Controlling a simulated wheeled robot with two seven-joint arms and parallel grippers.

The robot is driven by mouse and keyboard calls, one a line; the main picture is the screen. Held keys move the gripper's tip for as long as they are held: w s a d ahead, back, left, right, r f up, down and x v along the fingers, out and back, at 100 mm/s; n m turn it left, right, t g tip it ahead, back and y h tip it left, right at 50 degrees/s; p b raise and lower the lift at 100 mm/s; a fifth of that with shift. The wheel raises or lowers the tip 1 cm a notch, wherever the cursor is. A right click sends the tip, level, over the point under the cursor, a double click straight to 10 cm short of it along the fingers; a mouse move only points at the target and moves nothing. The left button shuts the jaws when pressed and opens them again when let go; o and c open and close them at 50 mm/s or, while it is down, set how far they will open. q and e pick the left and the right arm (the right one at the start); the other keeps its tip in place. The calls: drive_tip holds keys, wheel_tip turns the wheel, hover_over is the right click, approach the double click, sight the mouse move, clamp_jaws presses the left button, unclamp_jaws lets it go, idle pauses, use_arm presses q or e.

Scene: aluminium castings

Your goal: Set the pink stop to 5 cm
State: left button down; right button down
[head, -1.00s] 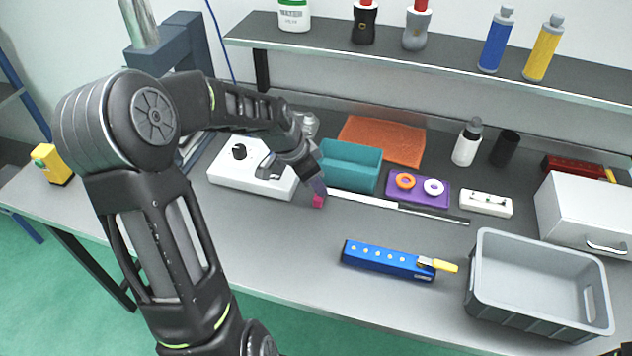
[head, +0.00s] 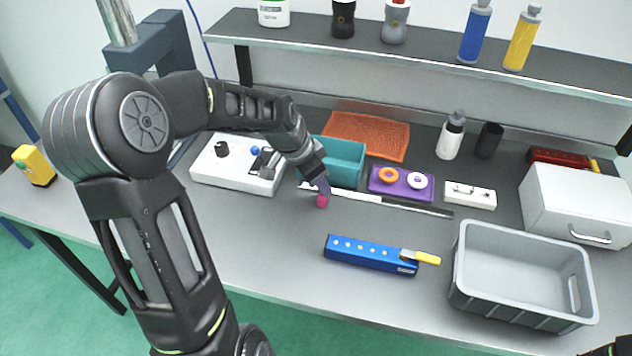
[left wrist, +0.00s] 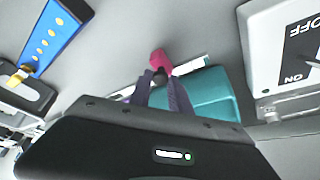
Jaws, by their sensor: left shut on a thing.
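The pink stop (head: 322,201) is at the left part of a thin pale rail (head: 375,200) that lies on the bench; the rail's right part is dark. My left gripper (head: 321,188) points down and is shut on the stop. In the left wrist view the pink stop (left wrist: 161,60) is at the tips of my left gripper (left wrist: 160,82), with the rail (left wrist: 188,67) beside it. Scale marks are too small to read.
A teal bin (head: 342,163) stands just behind the rail. A white switch box (head: 225,165) is to the left, and a purple tray (head: 385,189) with two rings is behind right. A blue block (head: 365,253) and grey crate (head: 460,290) are in front. Bench between is clear.

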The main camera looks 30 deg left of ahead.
use_arm(q)
drive_tip(key=shift+a, duration=0.2)
drive_tip(key=c, duration=1.2)
unclamp_jaws()
drive_tip(key=shift+r, duration=0.1)
drive_tip(key=b+v, duration=0.1)
drive_tip(key=v, duration=0.6)
drive_tip(key=shift+s+r, duration=0.2)
drive_tip(key=shift+r, duration=0.05)
